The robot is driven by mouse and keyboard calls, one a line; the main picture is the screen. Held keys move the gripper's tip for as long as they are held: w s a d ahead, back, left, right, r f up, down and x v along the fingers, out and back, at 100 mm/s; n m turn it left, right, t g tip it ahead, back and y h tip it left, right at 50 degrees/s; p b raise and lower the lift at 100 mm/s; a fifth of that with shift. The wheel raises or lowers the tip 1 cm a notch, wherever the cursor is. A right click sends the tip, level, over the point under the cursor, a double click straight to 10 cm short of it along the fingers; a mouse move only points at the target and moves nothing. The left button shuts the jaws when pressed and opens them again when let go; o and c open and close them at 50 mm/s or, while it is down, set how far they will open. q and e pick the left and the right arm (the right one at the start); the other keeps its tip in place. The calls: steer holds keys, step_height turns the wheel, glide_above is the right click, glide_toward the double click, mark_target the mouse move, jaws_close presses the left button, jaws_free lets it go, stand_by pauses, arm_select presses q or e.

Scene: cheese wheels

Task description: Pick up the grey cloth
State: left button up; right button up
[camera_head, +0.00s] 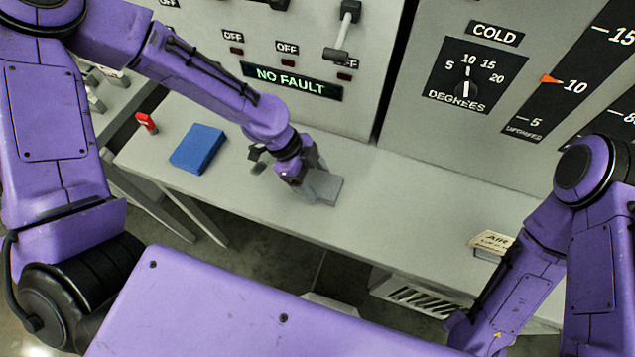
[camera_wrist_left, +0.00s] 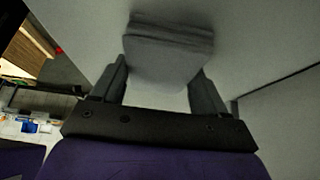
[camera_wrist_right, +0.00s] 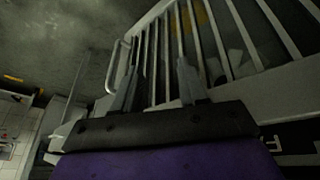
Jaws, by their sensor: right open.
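The grey cloth (camera_head: 327,187) is a folded, layered pad on the grey counter, partly hidden by my left gripper (camera_head: 307,177) in the head view. In the left wrist view the cloth (camera_wrist_left: 168,50) shows its stacked fold edges. My left gripper's fingers (camera_wrist_left: 161,70) are wide apart, one on each side of the cloth's near part. They look very close to its sides; I cannot tell whether they touch. My right gripper (camera_wrist_right: 158,75) is open and empty, low in front of a white barred rack.
The counter (camera_head: 410,190) holds a blue block-like item (camera_head: 198,148) and a small red object (camera_head: 146,122) on the left. A paper label (camera_head: 491,243) is at the right front edge. The white rack (camera_wrist_right: 225,40) is below the counter. Panels with switches and dials stand behind. The counter's middle is clear.

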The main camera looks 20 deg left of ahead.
mark_target(314, 181)
arm_select(q)
step_height(314, 181, up, 10)
steer(key=shift+b, duration=0.35)
stand_by(0.4)
